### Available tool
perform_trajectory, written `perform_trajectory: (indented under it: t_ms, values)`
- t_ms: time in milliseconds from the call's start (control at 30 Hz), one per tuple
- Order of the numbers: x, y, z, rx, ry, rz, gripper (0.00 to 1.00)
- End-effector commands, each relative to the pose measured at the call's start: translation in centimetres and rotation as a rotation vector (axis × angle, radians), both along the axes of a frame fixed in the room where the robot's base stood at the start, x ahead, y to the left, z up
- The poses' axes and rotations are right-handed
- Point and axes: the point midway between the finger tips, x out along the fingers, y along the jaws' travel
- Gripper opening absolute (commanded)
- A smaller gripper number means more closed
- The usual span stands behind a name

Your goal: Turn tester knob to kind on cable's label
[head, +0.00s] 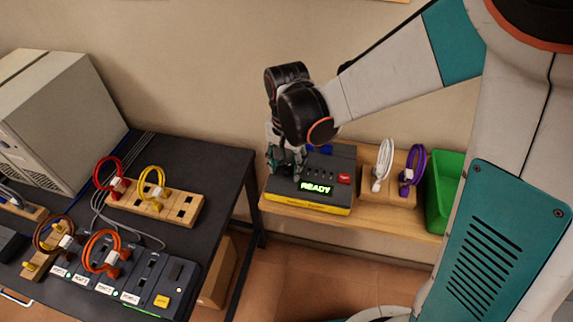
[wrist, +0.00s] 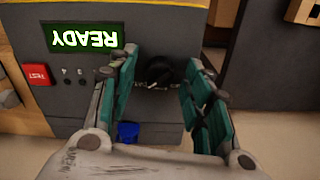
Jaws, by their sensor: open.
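The tester (head: 310,206) is a dark grey box with a yellow front edge, standing on a wooden shelf. Its green display (head: 316,188) reads READY, and a red TEST button (head: 344,179) sits to the right. My gripper (head: 284,165) is over the tester's left part and hides the knob in the head view. In the wrist view the black knob (wrist: 161,72) with a white pointer line shows between the teal fingers of my open gripper (wrist: 165,95). The fingers appear apart from the knob. I cannot read any cable label or the marks around the knob.
White (head: 382,165) and purple (head: 411,168) cables stand in a wooden block right of the tester, beside a green bin (head: 446,185). A dark table (head: 225,165) at left holds red, yellow, brown and orange cables. A blue thing (wrist: 128,131) lies behind the tester's knob.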

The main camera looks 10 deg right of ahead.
Motion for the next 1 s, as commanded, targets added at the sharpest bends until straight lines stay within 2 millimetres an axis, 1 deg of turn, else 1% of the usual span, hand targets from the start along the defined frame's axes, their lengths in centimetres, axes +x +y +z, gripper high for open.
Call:
perform_trajectory:
  t_ms: [233,267,300,367,400,433,767,1000]
  values:
    - [0.01,-0.02,0.00,0.000,0.000,0.000,0.46]
    - [0.01,-0.02,0.00,0.000,0.000,0.000,0.39]
    - [0.02,-0.02,0.00,0.000,0.000,-0.001,0.30]
    - [0.02,-0.02,0.00,0.000,0.000,-0.001,0.16]
    - [0.02,-0.02,0.00,0.000,0.000,-0.001,0.07]
    - [0.02,-0.02,0.00,0.000,0.000,-0.001,0.01]
    - [0.02,-0.02,-0.01,0.000,0.000,0.021,0.01]
    - [0.01,-0.02,-0.02,0.000,0.000,0.131,0.01]
